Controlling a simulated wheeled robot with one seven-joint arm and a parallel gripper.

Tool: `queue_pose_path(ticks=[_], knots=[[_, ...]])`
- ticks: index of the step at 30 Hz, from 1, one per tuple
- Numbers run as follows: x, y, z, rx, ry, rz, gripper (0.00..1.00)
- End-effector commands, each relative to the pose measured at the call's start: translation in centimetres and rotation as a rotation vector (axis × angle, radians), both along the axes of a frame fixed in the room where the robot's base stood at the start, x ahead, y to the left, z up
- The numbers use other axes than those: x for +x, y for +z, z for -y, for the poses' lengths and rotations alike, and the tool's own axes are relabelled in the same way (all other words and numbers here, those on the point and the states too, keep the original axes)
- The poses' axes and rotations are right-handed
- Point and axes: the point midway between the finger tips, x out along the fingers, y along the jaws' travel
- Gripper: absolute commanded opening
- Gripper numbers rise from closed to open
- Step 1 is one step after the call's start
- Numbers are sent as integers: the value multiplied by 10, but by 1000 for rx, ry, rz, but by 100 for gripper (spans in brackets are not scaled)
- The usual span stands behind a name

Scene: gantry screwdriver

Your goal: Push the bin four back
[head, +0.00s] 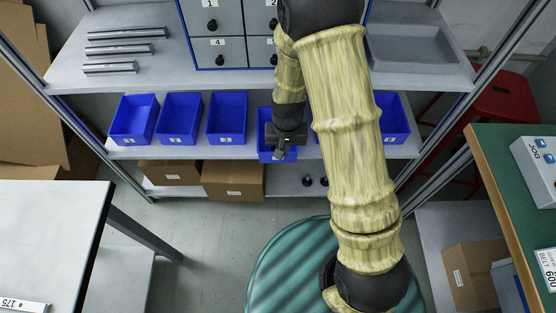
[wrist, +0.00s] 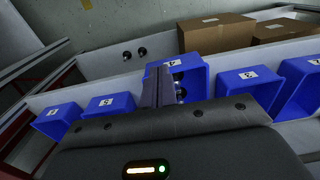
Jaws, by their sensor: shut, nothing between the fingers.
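Bin four (head: 265,130) is a blue open-topped bin in the row on the middle shelf. It sticks out past the shelf's front edge, further forward than its neighbours. My gripper (head: 281,153) hangs over its front part and hides much of it. In the wrist view, bin four (wrist: 196,82) shows its label "4" at the top. The fingers of my gripper (wrist: 158,84) are closed together, with nothing between them, and overlap the bin's left part. I cannot tell whether they touch it.
Bin three (head: 227,118) stands to the left, with two more bins beyond. Bin five (wrist: 108,104) is beside bin four in the wrist view. Bin six (head: 393,117) is at the right. Cardboard boxes (head: 233,181) lie on the shelf below. Drawers (head: 218,52) stand above.

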Motion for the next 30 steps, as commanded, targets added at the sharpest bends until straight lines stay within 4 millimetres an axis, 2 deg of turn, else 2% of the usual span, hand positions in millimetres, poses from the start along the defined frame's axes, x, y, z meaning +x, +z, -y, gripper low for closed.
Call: queue_pose_path(ticks=[1, 5, 20, 23, 30], knots=[[0, -15, -7, -8, 2, -14, 0], [1, -36, -18, -16, -1, -27, 0], [1, -46, -19, -18, -3, -31, 0], [1, -56, -19, -19, -4, -31, 0], [1, -96, -19, -18, -4, -33, 0]])
